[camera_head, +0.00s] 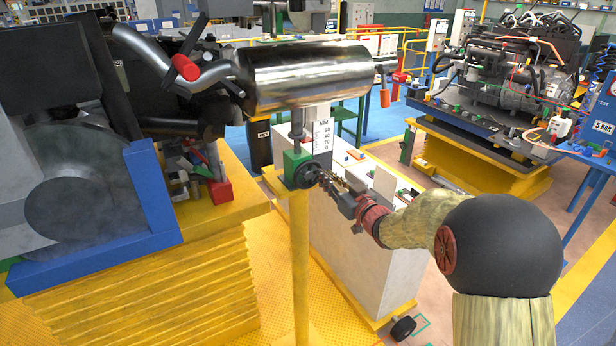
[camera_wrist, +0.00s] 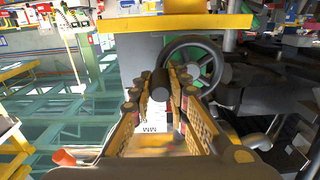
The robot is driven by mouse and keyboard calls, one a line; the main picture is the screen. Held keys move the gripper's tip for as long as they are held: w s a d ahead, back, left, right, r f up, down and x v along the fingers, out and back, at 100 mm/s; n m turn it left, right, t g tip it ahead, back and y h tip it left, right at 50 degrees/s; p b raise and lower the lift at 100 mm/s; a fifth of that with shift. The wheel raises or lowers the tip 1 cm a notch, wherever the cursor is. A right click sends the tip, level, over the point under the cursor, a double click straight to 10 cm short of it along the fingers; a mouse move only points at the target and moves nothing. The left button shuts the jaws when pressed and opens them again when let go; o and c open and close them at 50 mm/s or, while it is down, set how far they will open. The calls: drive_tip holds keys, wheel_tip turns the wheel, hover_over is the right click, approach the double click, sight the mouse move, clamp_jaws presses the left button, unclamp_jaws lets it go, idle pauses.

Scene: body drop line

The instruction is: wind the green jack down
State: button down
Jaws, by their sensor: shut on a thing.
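The green jack (camera_head: 297,166) stands on a yellow post (camera_head: 299,250) under a shiny metal cylinder (camera_head: 305,76). Its black handwheel (camera_head: 304,175) faces my arm and also shows in the wrist view (camera_wrist: 206,49). A white scale plate (camera_head: 322,135) marked in MM stands upright above the jack. My gripper (camera_head: 328,180) is at the handwheel's right side. In the wrist view a dark round handle (camera_wrist: 160,84) lies between my fingers, and my gripper is shut on it. The fingers hide part of the wheel's rim.
A yellow-based stand (camera_head: 140,285) with a blue frame is close on the left. A white cabinet (camera_head: 350,255) stands just behind my gripper. An engine on a yellow lift (camera_head: 485,160) is at the back right.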

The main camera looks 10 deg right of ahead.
drive_tip(key=shift+a, duration=0.1)
drive_tip(key=shift+s+a+r+p, duration=0.15)
drive_tip(key=shift+r+p, duration=0.15)
drive_tip(key=shift+r, duration=0.2)
drive_tip(key=shift+a+r+p, duration=0.1)
drive_tip(key=shift+r+p, duration=0.2)
drive_tip(key=shift+r, duration=0.15)
drive_tip(key=shift+a+r, duration=0.15)
drive_tip(key=shift+s+a, duration=0.1)
